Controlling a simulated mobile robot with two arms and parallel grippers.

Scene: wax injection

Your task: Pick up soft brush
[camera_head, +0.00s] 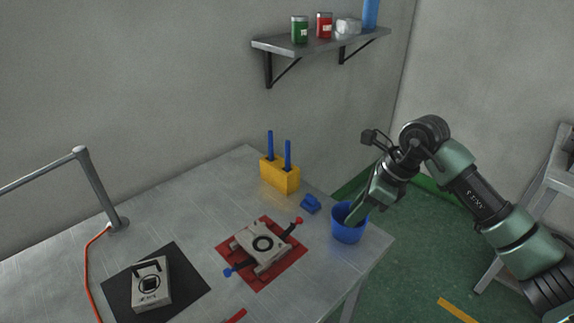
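Two upright blue handles (288,155) stand in a yellow block holder (281,177) at the back of the metal table; their lower ends are hidden, so I cannot tell whether either is the soft brush. A small blue object (311,204) lies on the table in front of the holder. My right gripper (354,213) points down at the mouth of a blue cup (347,232) at the table's right edge. Its fingertips overlap the cup's rim, and whether they hold anything is hidden. My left gripper is not in view.
A grey device with red and blue levers (259,243) sits on a red mat (287,277). A boxy block (150,284) sits on a black mat (192,296). A wall shelf (318,46) holds cans. A metal rail (97,190) and orange cable (88,270) are at left.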

